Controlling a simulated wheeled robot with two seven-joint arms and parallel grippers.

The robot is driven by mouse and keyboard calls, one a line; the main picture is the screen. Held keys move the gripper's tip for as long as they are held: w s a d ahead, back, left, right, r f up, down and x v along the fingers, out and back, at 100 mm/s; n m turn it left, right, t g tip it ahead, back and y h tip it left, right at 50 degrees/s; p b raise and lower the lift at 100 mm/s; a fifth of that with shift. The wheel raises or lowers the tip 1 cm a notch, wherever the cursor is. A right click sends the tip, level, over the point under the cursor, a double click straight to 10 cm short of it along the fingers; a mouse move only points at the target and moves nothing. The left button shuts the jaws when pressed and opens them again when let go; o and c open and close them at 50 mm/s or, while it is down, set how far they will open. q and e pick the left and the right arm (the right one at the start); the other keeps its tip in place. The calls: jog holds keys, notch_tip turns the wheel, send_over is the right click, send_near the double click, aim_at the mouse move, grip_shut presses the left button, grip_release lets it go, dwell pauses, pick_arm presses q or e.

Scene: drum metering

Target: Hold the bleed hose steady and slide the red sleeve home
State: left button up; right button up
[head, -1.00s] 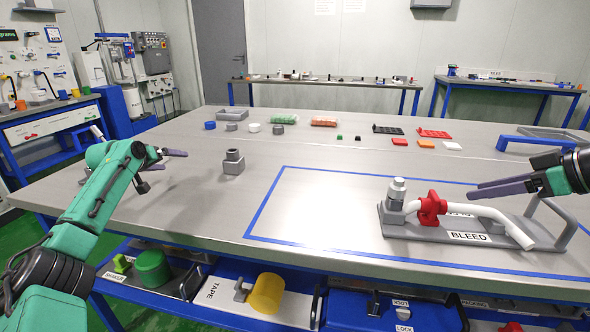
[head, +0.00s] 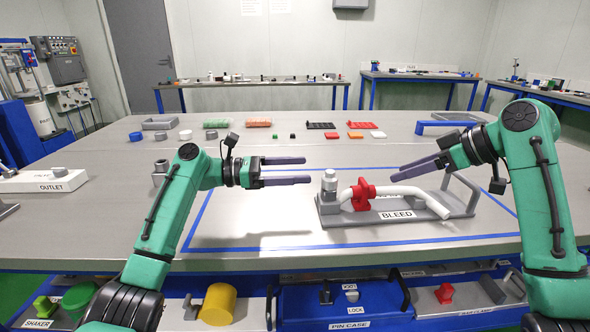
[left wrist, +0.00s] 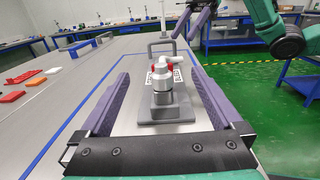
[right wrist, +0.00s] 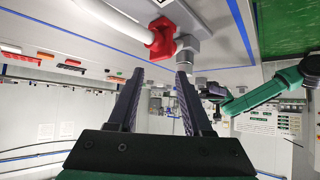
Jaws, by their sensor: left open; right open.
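The white bleed hose (head: 413,193) lies bent along the grey board labelled BLEED (head: 460,212), its free end drooping at the right. The red sleeve (head: 363,195) sits around the hose near the grey metal fitting (head: 329,184) at the board's left end; whether it touches the fitting cannot be told. My left gripper (head: 310,171) is open and empty, left of the fitting; its view shows the fitting (left wrist: 163,88) between and beyond the fingers. My right gripper (head: 394,174) is open and empty above and behind the hose; its view shows the red sleeve (right wrist: 161,38) beyond the fingertips.
A blue tape outline surrounds the board on the table. A grey handle (head: 463,187) rises at the board's right end. Coloured blocks and trays (head: 321,125) lie farther back. A grey block (head: 160,172) stands left of my left arm. Open drawers (head: 340,303) project below the front edge.

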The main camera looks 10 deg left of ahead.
pick_arm(q)
send_near(322, 198)
jog(key=w+d, duration=0.1)
jog(key=w+d+f, duration=0.1)
jog(key=d, duration=0.1)
jog(key=shift+w+d, duration=0.1)
jog(key=shift+w, duration=0.05)
jog(key=x, duration=0.7)
jog(key=shift+d+r, duration=0.15)
jog(key=shift+d, duration=0.15)
